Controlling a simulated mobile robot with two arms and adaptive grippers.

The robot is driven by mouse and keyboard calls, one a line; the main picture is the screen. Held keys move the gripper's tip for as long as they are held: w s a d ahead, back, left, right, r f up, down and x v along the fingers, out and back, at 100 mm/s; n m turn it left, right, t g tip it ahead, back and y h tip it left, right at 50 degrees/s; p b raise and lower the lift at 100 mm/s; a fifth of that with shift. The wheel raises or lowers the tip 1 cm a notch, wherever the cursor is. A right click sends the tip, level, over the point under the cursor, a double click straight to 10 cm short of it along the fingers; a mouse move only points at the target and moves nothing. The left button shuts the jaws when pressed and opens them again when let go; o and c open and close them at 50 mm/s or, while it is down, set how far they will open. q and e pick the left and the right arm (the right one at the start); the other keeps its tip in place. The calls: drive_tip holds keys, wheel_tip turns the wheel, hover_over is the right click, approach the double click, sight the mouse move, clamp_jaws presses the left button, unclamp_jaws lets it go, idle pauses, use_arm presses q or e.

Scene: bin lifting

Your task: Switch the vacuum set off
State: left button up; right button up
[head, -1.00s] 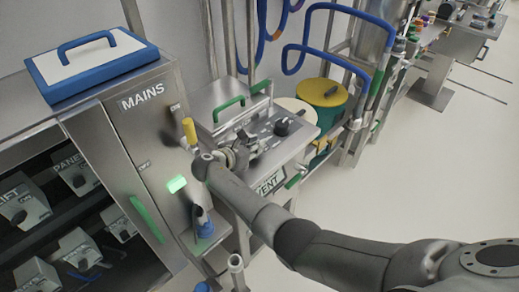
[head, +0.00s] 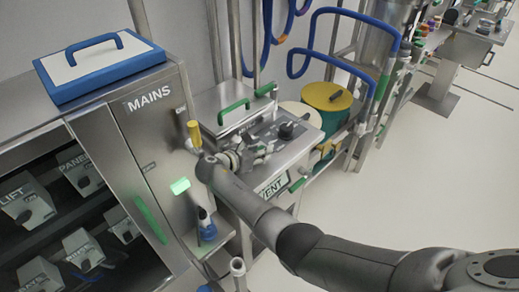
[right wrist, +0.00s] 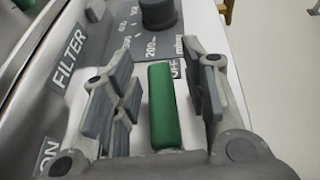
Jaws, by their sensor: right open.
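The vacuum set is a steel box (head: 298,150) with a VENT label, a panel with a black knob (head: 286,131) and a green lid handle. In the right wrist view its panel shows the words FILTER, ON and OFF, an mbar scale and the black knob (right wrist: 157,12). A green lever (right wrist: 165,110) on it has OFF beside its far end; ON is at the lower left. My right gripper (head: 262,149) is over the panel. In the right wrist view the gripper (right wrist: 165,90) is open, with the green lever between its fingers; contact is unclear. My left gripper is out of view.
The MAINS cabinet (head: 130,135) with a lit green lamp stands close on the left, a blue-and-white case (head: 97,66) on top. A yellow-lidded green drum (head: 327,97) and blue pipe frame stand behind right. Floor at right is clear.

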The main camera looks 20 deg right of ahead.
drive_tip(key=v, duration=0.7)
drive_tip(key=shift+s+a, duration=0.15)
drive_tip(key=shift+a, duration=0.05)
drive_tip(key=shift+c, duration=0.2)
